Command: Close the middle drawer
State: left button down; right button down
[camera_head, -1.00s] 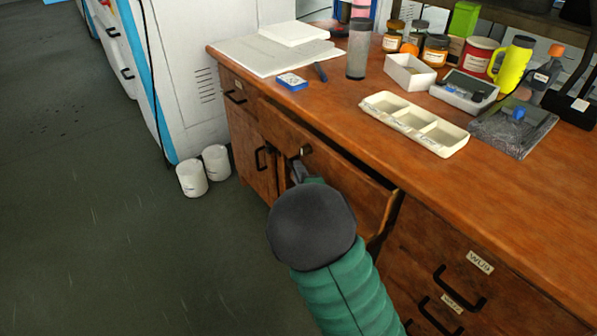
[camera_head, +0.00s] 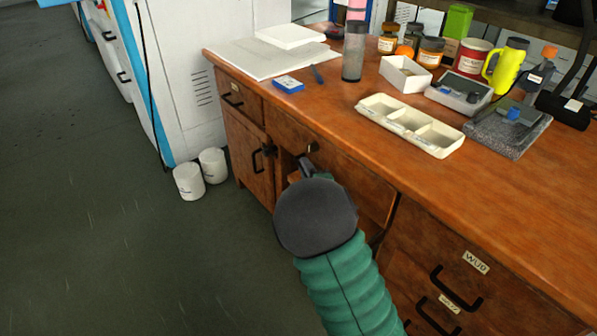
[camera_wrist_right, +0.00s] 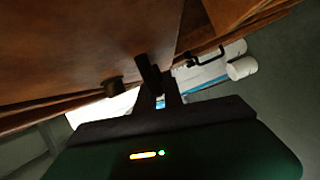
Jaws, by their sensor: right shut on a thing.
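The middle drawer (camera_head: 355,182) is the wide wooden front under the bench top. No opening shows along its top edge now, and a dark strip shows at its right end; I cannot tell whether it is fully flush. Its handle (camera_head: 313,147) is dark and mostly hidden by my right gripper. My right gripper (camera_head: 303,162) is at the drawer front, shut on the handle. In the right wrist view the gripper's dark fingers (camera_wrist_right: 152,75) are against the wooden front, beside a dark handle end (camera_wrist_right: 113,87). My left gripper is not in view.
The bench top (camera_head: 330,120) holds a divided tray (camera_head: 410,124), a white box (camera_head: 405,74), jars and a yellow bottle (camera_head: 506,66). A drawer labelled WU9 (camera_head: 475,262) is to the right.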

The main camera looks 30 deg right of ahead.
jog(key=c, duration=1.8)
grip_release()
jog(key=shift+s+d+f, duration=0.1)
jog(key=shift+d+f, duration=0.05)
jog(key=shift+d, duration=0.05)
jog(key=o, duration=0.3)
jog(key=shift+d, duration=0.1)
jog(key=shift+s+a, duration=0.2)
jog(key=shift+p+v, duration=8.15)
jog(key=shift+p, duration=0.5)
